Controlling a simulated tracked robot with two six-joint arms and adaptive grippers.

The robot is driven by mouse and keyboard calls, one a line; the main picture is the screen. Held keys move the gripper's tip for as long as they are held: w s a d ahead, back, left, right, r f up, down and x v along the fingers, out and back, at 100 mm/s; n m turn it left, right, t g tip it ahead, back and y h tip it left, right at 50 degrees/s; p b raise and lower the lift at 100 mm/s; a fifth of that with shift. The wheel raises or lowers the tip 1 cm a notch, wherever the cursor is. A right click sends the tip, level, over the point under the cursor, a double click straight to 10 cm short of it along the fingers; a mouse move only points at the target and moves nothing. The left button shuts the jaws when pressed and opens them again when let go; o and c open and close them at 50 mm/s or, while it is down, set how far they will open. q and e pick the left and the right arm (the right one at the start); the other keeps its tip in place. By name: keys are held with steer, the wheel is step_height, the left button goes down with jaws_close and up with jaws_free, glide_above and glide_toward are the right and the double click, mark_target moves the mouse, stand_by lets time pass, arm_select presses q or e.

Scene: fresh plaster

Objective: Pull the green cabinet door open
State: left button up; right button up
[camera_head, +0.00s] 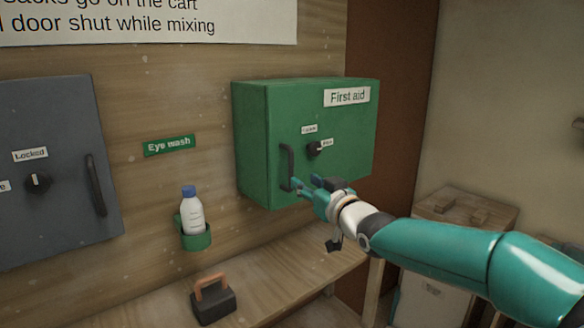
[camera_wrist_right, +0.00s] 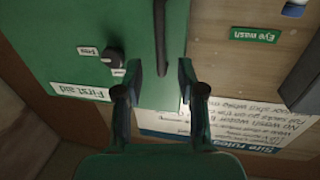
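The green first aid cabinet (camera_head: 256,130) hangs on the wooden wall, its door (camera_head: 345,125) shut. The door has a black vertical handle (camera_head: 287,165) at its left side and a black knob (camera_head: 314,149) with two small labels. My right gripper (camera_head: 297,184) is at the lower part of the handle. In the right wrist view, which is turned over, the gripper (camera_wrist_right: 160,72) is open with its fingers apart. The handle (camera_wrist_right: 161,35) lies between them in line of sight; I cannot tell whether they touch it. My left gripper is not in view.
A grey cabinet (camera_head: 60,130) marked Locked hangs at the left. An eye wash bottle (camera_head: 193,215) sits in a green holder (camera_head: 195,238). A block with an orange handle (camera_head: 213,296) stands on the wooden bench (camera_head: 300,270) below.

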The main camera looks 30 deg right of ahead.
mark_target(292, 172)
steer(key=w, duration=0.2)
steer(key=w+p, duration=0.1)
steer(key=w, duration=0.2)
steer(key=w+d+p, duration=0.1)
steer(key=w, duration=0.2)
steer(key=shift+w, duration=0.15)
jaws_close()
